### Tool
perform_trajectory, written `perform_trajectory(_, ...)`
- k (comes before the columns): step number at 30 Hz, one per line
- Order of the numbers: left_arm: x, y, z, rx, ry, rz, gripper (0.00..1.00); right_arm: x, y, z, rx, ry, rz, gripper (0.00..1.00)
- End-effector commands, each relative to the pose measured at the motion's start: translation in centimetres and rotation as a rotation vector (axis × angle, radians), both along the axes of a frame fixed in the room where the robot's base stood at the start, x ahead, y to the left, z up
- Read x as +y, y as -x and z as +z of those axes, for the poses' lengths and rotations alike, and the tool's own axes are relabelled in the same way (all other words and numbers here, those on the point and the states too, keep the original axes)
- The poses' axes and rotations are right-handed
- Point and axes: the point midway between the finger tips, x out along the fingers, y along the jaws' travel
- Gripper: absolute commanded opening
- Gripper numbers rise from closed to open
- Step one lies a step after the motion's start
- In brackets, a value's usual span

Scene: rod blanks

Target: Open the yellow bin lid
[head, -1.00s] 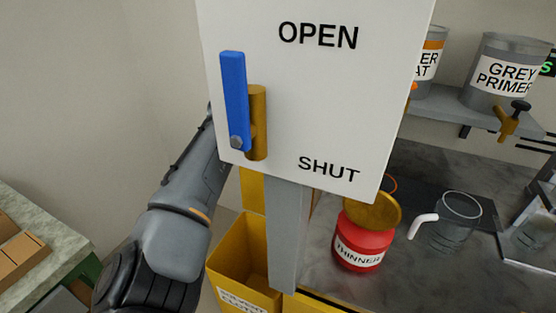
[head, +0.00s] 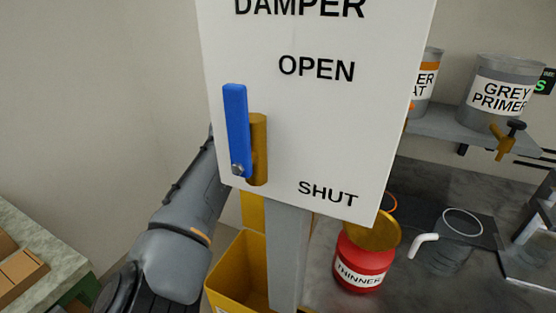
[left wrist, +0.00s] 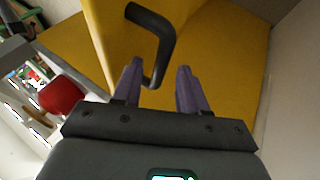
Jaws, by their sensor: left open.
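The yellow bin (head: 228,275) stands at the bottom of the head view, and I can see into its open top. A yellow upright part (head: 252,210), which looks like its raised lid, shows behind the grey post. In the left wrist view, a black bar handle (left wrist: 163,30) is fixed to a yellow panel (left wrist: 105,30). My left gripper (left wrist: 155,78) is open, with the handle's near end between its fingers; I cannot tell if they touch. In the head view the damper panel hides this gripper. My right gripper is not in view.
A white damper panel (head: 320,120) with a blue lever (head: 236,125) stands in front of my left arm. A grey post (head: 288,250) runs below it. A red thinner can (head: 365,262) and a clear jug (head: 455,245) stand on the bench at right.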

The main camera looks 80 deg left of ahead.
Motion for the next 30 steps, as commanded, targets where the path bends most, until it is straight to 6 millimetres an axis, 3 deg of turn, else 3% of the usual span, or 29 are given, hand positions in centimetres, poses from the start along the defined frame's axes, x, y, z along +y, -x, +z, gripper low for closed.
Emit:
perform_trajectory(6, 1.9, 0.4, 2.7, 0.002, -0.002, 0.001, 0.42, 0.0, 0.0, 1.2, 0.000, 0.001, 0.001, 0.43)
perform_trajectory(12, 2.8, 0.3, 3.9, -0.002, 0.002, 0.000, 0.42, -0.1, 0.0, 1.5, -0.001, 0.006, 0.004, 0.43)
perform_trajectory(30, 3.2, 0.5, 4.6, 0.003, 0.000, 0.000, 0.42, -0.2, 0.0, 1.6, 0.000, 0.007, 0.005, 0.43)
